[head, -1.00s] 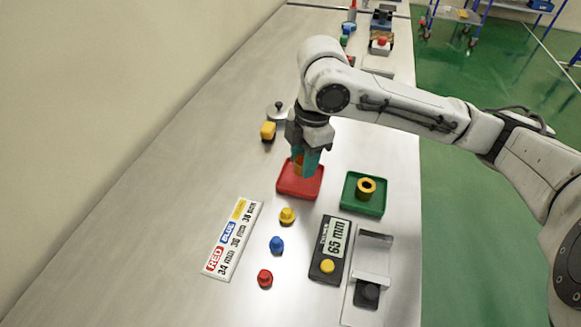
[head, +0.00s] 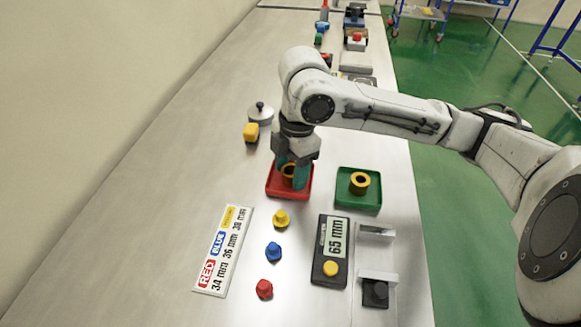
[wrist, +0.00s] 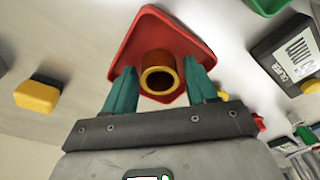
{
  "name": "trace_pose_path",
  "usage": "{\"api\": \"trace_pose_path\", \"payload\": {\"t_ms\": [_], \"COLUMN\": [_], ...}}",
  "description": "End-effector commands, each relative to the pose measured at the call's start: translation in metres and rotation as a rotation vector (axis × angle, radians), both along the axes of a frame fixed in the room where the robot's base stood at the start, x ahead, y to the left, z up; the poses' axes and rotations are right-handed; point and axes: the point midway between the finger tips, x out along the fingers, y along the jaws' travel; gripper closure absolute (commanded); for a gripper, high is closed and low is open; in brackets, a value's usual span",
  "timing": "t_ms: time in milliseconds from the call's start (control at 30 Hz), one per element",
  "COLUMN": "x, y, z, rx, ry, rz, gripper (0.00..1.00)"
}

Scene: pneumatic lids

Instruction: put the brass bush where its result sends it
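A brass bush (head: 289,170) is at the red tray (head: 272,193), between my gripper's teal fingers (head: 291,178). In the wrist view, the bush (wrist: 158,80) seems to stand on the red tray (wrist: 192,37), its round opening facing the camera. The gripper fingers (wrist: 160,83) are one on each side, with narrow gaps, so the gripper looks open around it. A second brass bush (head: 359,181) stands in the green tray (head: 347,201). A gauge (head: 327,268) seems to read 65 mm. The card (head: 222,250) reads red 34, blue 36, yellow 38 mm.
Yellow (head: 281,218), blue (head: 273,251) and red (head: 264,288) knobs stand in a column before the red tray. A metal fixture (head: 377,262) with a black block is right of the gauge. A yellow block (head: 250,132) and a lidded pot (head: 260,114) stand behind left.

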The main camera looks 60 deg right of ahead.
Motion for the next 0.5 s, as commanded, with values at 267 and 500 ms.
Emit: {"api": "trace_pose_path", "payload": {"t_ms": [267, 500], "x": [0.0, 0.0], "y": [0.0, -0.002], "z": [0.0, 0.018], "rx": [0.0, -0.001], "ry": [0.0, -0.003], "rz": [0.0, 0.0], "gripper": [0.35, 0.35]}}
